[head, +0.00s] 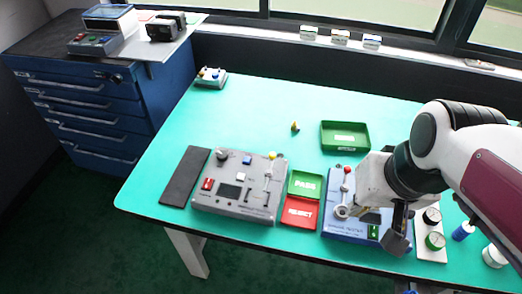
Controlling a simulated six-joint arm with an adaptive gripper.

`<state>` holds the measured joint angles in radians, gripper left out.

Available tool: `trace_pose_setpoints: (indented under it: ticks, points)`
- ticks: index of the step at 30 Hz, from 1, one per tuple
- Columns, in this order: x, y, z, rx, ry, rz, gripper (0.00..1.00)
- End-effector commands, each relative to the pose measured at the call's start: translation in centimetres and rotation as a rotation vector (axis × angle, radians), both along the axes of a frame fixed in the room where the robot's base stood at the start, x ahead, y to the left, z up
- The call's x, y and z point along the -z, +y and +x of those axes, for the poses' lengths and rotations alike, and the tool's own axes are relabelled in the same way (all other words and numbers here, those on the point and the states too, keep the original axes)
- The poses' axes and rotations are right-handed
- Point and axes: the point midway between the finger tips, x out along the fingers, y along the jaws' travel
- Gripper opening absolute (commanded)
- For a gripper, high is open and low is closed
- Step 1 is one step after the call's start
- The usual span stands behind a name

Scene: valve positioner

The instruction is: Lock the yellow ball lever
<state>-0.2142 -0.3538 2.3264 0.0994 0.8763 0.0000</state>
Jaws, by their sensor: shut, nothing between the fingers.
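The yellow ball lever (271,158) stands at the right side of the grey control box (230,212), its ball at the far end of a thin rod. Whether it is locked is too small to tell. My gripper (392,238) is over the blue box (335,228) at the right, well apart from the yellow ball lever. It is shut and holds nothing; its fingers are partly hidden by its own body. A red ball lever (346,172) stands on the blue box, just left of my gripper.
A green PASS tray (305,185) and red REJECT tray (299,212) lie between the boxes. A green tray (345,147) and small yellow piece (295,127) lie behind. A dark mat (185,177) lies left. The far left table is mostly clear.

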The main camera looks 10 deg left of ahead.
Motion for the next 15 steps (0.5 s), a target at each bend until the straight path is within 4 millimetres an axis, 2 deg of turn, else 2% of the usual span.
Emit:
trace_pose_setpoints:
  ticks: [15]
  points:
    - [-1.5, 8.9, 8.4, -0.017, -0.045, 0.17, 0.0]
